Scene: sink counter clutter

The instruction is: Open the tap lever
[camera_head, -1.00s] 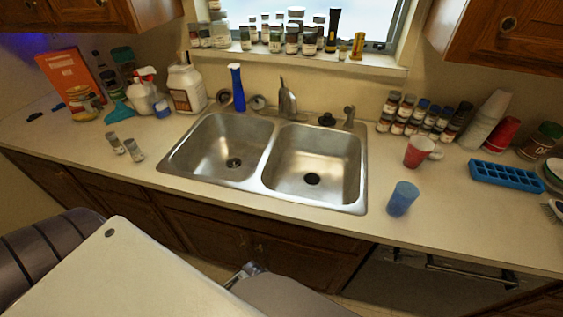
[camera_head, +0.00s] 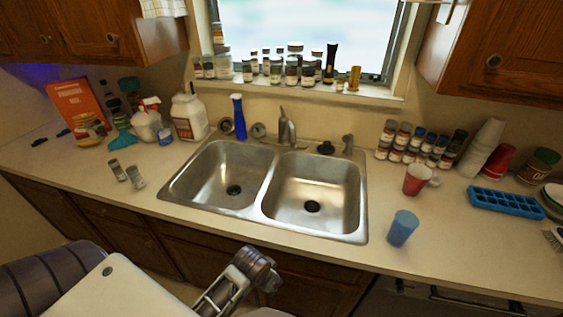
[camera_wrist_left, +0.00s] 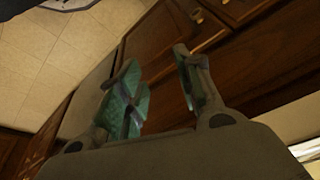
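The metal tap (camera_head: 288,130) stands behind the double sink (camera_head: 275,172), at the divider between its two basins. Its small lever (camera_head: 282,110) is at the top of the tap body. My left gripper (camera_head: 245,277) shows low in the head view, in front of the counter's front edge and well below and apart from the tap. In the left wrist view its two green-padded fingers (camera_wrist_left: 160,92) are spread with nothing between them. Wooden cabinet doors and floor tiles lie beyond them. The tap is not in the wrist view. My right gripper is not in view.
A blue cup (camera_head: 402,228) and a red mug (camera_head: 416,180) stand right of the sink. Jars line the windowsill (camera_head: 310,90). The basins are empty.

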